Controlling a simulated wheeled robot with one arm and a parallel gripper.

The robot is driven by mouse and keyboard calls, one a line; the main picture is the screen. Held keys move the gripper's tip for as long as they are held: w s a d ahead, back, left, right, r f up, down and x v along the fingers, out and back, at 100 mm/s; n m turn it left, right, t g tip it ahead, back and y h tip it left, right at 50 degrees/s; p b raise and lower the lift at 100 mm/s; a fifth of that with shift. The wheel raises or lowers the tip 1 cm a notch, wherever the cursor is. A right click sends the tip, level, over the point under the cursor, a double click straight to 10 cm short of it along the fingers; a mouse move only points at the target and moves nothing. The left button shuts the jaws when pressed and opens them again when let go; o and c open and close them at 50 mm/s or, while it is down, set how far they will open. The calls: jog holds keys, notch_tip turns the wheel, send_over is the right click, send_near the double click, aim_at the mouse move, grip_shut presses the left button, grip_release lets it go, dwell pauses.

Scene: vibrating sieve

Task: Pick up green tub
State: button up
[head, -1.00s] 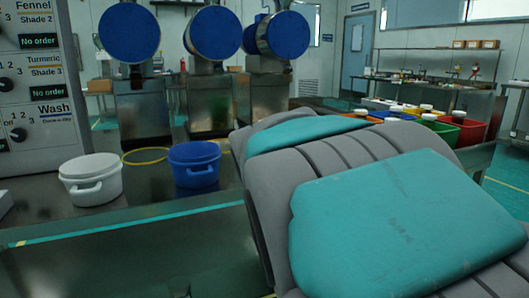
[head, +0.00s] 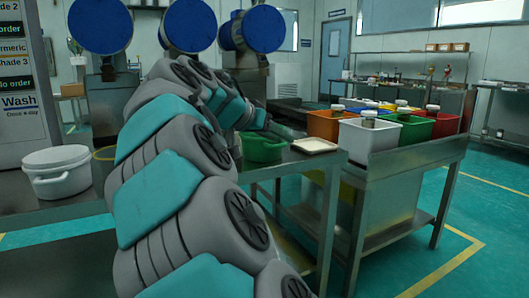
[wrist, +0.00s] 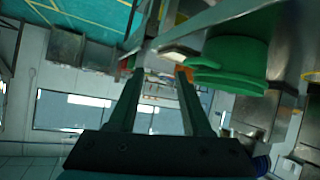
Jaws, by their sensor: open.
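The green tub (head: 262,151) stands on the metal counter, partly behind my arm in the head view. In the wrist view the green tub (wrist: 236,52) appears upper right, its rim and handle just beyond the right finger. My gripper (wrist: 159,72) is open, with nothing between its two fingers. In the head view my gripper (head: 280,131) is just above and behind the tub, partly hidden by my arm. I cannot tell whether a finger touches the tub.
A white tub (head: 58,174) stands on the counter at left. A pale shallow tray (head: 315,145) lies right of the green tub. Beyond it, a metal cart (head: 360,195) carries a white bin (head: 370,137), an orange bin (head: 326,124) and several others.

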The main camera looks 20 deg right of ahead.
jog(key=m+t+h+b, duration=0.1)
jog(key=t+h+b, duration=0.1)
send_near(279, 140)
notch_tip(279, 140, up, 3)
jog(key=a, duration=0.1)
jog(key=x, duration=0.6)
jog(key=shift+w+d+r, duration=0.1)
jog(key=shift+w, duration=0.05)
jog(key=x, duration=0.5)
jog(key=shift+f, duration=0.4)
grip_shut()
